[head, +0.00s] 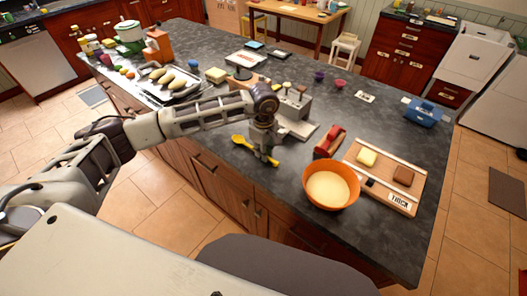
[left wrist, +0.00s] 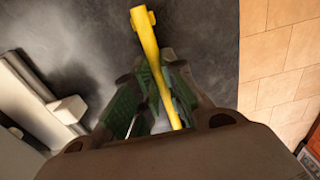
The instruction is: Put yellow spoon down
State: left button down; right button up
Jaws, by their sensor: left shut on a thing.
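The yellow spoon (head: 240,142) is at the left gripper, near the front edge of the dark countertop (head: 220,107). My left gripper (head: 265,155) points down and is shut on the spoon. In the left wrist view the yellow spoon (left wrist: 146,40) runs between the green-padded fingers of the left gripper (left wrist: 150,95), with one end sticking out past them over the dark counter. Whether the spoon touches the counter is hard to tell. My right gripper is not in view.
An orange bowl (head: 331,185) with pale contents stands to the right, near the front edge. A wooden board (head: 399,190) with yellow and brown blocks and a red object (head: 329,142) are beside it. A grey appliance (head: 297,118) stands just behind the gripper.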

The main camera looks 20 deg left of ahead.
pick_arm(q)
jog(key=shift+f, duration=0.15)
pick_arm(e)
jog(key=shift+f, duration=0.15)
pick_arm(q)
jog(key=c, duration=1.5)
grip_release()
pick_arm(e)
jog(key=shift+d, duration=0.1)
pick_arm(q)
jog(key=shift+p, duration=0.3)
notch_tip(320, 180, up, 14)
jog(key=b, duration=0.2)
jog(key=shift+w+a+b, duration=0.2)
jog(key=shift+b, duration=0.2)
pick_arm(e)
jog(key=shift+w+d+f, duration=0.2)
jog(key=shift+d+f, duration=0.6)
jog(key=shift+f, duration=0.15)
pick_arm(q)
jog(key=shift+f, duration=0.1)
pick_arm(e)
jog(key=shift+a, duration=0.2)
